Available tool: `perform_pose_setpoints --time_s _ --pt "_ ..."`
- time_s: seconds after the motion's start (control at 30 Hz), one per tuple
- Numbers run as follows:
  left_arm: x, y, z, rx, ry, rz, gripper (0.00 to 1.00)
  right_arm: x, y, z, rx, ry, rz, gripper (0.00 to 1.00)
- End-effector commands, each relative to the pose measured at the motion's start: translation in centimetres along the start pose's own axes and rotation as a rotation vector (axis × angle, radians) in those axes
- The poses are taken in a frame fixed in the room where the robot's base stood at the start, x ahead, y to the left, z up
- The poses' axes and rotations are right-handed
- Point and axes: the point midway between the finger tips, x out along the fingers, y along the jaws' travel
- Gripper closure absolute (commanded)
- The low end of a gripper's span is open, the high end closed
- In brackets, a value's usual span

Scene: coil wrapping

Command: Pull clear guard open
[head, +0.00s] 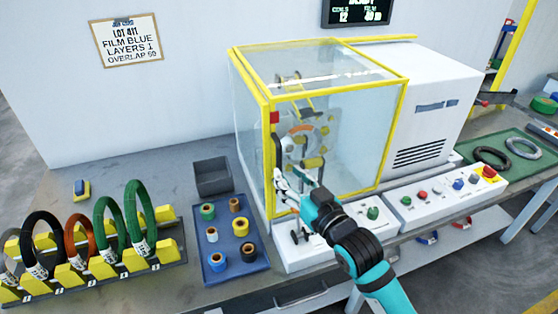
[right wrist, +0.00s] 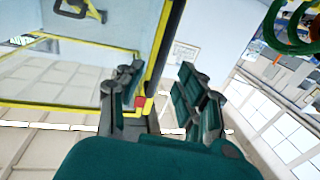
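The clear guard (head: 345,140) is a see-through box with yellow edges over the winding machine, and it looks shut. A small red block (head: 274,117) sits on its front left post. My right gripper (head: 281,181) is at that post, below the red block, with its fingers apart. In the right wrist view, the two dark green fingers (right wrist: 163,100) stand open, with the yellow-edged post (right wrist: 163,50) running down between them in the picture. I cannot tell whether they touch the guard. My left gripper is not in view.
A blue tray of small spools (head: 231,238) and a grey bin (head: 212,177) stand left of the guard. A rack of coils (head: 90,262) is farther left. A button panel (head: 448,200) and a green mat (head: 527,153) are to the right.

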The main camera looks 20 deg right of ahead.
Motion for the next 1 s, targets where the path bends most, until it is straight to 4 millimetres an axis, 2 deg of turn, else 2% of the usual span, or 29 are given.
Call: perform_pose_setpoints --time_s 0.1,0.3,0.67,0.7,0.97,1.0 --pt "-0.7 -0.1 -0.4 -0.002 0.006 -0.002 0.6 2.3 0.0 -0.3 0.001 0.002 0.0 0.64" --pt "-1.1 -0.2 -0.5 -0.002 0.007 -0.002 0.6 4.7 0.1 -0.1 -0.001 0.0 0.001 0.64" --pt "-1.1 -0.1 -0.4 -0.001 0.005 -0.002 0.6 5.3 0.0 0.1 -0.001 0.001 0.0 0.64" --pt "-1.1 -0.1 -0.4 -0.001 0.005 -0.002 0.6 5.3 0.0 0.0 -0.001 0.001 0.0 0.65" --pt "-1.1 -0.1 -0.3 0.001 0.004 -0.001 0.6 5.2 0.0 0.1 0.0 0.0 0.0 0.99" --pt "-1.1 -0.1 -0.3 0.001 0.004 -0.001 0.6 5.2 0.0 0.0 0.0 0.0 0.0 1.0"
